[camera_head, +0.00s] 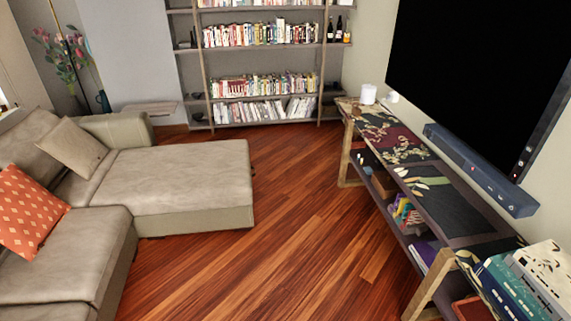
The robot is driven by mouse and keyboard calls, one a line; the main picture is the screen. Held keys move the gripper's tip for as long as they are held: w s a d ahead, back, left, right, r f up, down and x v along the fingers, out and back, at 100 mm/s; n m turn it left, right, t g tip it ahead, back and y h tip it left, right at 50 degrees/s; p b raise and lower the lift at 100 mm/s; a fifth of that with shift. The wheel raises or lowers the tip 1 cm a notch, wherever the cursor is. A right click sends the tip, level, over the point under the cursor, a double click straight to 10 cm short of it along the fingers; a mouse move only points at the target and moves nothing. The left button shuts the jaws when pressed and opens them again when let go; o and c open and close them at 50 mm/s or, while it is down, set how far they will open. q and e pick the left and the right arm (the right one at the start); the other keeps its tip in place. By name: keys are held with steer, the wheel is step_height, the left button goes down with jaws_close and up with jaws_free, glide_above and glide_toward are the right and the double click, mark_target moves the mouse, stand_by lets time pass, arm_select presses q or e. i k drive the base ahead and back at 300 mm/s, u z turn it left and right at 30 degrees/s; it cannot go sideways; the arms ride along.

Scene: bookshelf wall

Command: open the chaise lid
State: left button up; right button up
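The chaise (175,205) is the long grey-beige end of the sofa, at the left of the head view. Its flat padded lid (180,175) lies level on the base, with a thin seam along the front and right edges. A small dark spot, perhaps a tab or handle, shows at the lid's right edge (252,170). The lid looks shut, and what is under it is hidden. Neither of my grippers shows in this view.
The sofa seat (70,255) with an orange cushion (28,210) and a beige cushion (72,158) adjoins the chaise. A console table (440,205) runs along the right wall below a television (480,70). A bookshelf (265,60) stands behind. The wooden floor (290,230) between is clear.

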mark_target(233, 202)
steer(key=z, duration=0.8)
steer(key=i, duration=1.75)
steer(key=u, duration=0.8)
steer(key=i, duration=0.8)
steer(key=u, duration=1.2)
steer(key=i, duration=0.7)
steer(key=u, duration=0.55)
steer(key=i, duration=1.15)
steer(key=z, duration=0.3)
